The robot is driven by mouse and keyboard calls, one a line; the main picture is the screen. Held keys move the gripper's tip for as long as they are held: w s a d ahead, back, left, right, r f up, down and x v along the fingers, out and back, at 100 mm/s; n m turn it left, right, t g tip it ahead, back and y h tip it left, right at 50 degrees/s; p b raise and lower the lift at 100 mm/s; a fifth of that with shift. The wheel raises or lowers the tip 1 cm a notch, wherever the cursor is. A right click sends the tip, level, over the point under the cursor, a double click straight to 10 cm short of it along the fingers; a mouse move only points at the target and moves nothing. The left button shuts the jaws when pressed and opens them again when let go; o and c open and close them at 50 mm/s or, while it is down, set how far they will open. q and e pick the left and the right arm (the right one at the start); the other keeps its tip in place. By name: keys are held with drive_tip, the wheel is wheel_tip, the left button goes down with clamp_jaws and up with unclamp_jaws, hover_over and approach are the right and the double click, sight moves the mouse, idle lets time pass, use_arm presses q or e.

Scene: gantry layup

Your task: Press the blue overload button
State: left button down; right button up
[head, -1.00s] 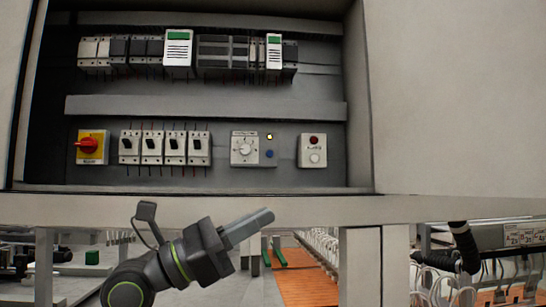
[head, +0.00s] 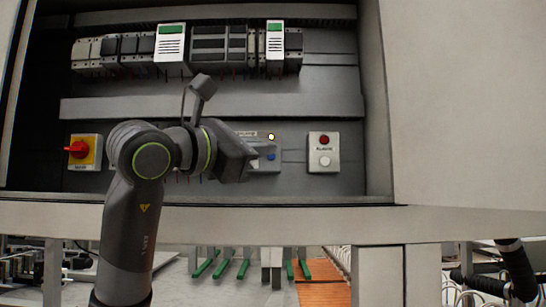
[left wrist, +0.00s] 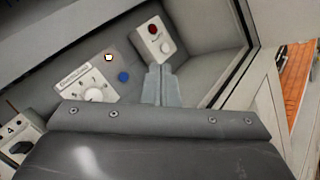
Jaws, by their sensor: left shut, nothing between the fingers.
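The blue button (head: 271,157) shows at the right edge of the white dial panel, just beside my left gripper's tip in the head view. It also shows in the left wrist view (left wrist: 123,77), left of the fingers. My left gripper (head: 268,148) is shut and empty, in front of the dial panel (head: 265,166), and hides most of that panel. The left wrist view shows its fingers (left wrist: 161,84) together, apart from the button in the picture. I cannot tell the gap in depth. My right gripper is not in view.
A lit yellow-white lamp (head: 271,137) sits above the blue button. A white box with red and white buttons (head: 324,152) is to the right. A red rotary switch (head: 79,149) is at left. The cabinet's lower edge (head: 300,218) runs below.

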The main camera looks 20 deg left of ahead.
sight(271, 156)
use_arm(q)
drive_tip(key=shift+w, duration=0.5)
drive_tip(key=w+p, duration=0.1)
drive_tip(key=w, duration=0.1)
drive_tip(key=w+a+p, duration=0.1)
drive_tip(key=w, duration=0.1)
drive_tip(key=w+p, duration=0.1)
drive_tip(key=w, duration=0.1)
drive_tip(key=shift+w+a, duration=0.15)
drive_tip(key=shift+a, duration=0.2)
drive_tip(key=shift+w+a+f+p, duration=0.15)
drive_tip(key=shift+w+p, duration=0.35)
drive_tip(key=shift+w, duration=0.25)
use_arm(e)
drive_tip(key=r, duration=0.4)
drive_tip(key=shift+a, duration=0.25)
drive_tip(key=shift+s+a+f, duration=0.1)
use_arm(q)
drive_tip(key=shift+w, duration=0.1)
drive_tip(key=shift+w+a, duration=0.15)
drive_tip(key=shift+w, duration=0.2)
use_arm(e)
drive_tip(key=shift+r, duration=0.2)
